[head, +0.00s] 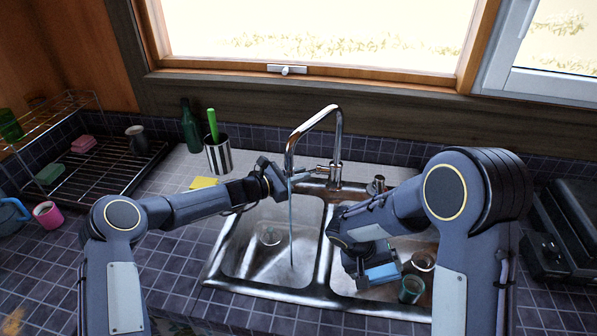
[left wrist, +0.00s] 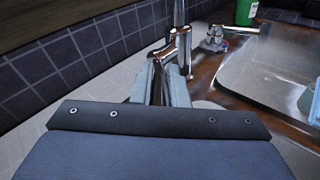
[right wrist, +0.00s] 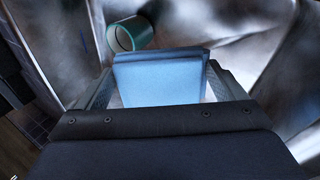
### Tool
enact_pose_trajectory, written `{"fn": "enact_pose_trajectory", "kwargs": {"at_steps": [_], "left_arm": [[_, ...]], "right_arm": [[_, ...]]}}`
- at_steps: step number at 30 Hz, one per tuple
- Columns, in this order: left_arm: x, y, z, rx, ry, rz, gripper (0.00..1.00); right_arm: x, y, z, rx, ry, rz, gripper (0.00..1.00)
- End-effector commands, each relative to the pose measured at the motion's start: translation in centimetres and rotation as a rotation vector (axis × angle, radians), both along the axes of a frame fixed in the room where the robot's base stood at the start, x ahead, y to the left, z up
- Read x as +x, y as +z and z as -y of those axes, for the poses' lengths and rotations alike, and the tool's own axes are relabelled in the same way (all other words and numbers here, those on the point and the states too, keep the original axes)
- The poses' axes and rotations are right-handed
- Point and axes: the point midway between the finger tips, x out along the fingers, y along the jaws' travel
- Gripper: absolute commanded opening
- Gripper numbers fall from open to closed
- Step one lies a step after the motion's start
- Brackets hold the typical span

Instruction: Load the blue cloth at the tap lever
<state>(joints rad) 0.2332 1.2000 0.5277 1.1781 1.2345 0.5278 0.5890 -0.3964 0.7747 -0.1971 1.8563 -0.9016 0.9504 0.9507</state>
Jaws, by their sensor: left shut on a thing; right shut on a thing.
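The chrome tap (head: 334,135) stands behind the two-bowl sink, and a thin stream falls from its spout into the left bowl. My left gripper (left wrist: 160,90) is shut on the tap lever (left wrist: 157,80), which shows between its fingers in the left wrist view. In the head view the left gripper (head: 284,176) is beside the spout, and its grip is partly hidden. My right gripper (head: 362,268) is over the right bowl, shut on the blue cloth (head: 382,274). The cloth (right wrist: 160,80) looks like a flat folded block between the fingers in the right wrist view.
A green cup (head: 411,290) and a pale cup (head: 423,260) are in the right bowl near the cloth. A wire rack (head: 100,165) stands further left.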

Motion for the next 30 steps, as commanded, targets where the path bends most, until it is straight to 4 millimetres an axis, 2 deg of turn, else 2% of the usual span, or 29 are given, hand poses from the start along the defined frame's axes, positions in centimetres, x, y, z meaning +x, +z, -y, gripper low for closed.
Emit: {"fn": "enact_pose_trajectory", "kwargs": {"at_steps": [9, 10, 14, 24, 30], "left_arm": [[0.0, 0.1, 0.0, 0.009, 0.001, -0.008, 0.0], [0.0, 0.1, 0.0, 0.009, 0.001, -0.008, 0.18], [0.0, 0.1, 0.0, 0.009, 0.001, -0.008, 0.35], [-0.1, 0.1, -0.3, 0.01, 0.001, -0.007, 0.35], [-1.6, 0.3, -2.8, 0.01, 0.005, -0.007, 0.35]], "right_arm": [[0.0, 0.2, 0.0, 0.0, 0.0, 0.0, 0.72], [0.0, 0.2, 0.0, 0.0, 0.0, 0.0, 0.72], [0.0, 0.2, 0.0, 0.0, 0.0, 0.0, 0.72], [0.0, 0.1, 0.0, 0.0, 0.0, 0.0, 0.72], [0.0, -0.9, 0.0, 0.0, 0.0, 0.0, 0.72]]}}
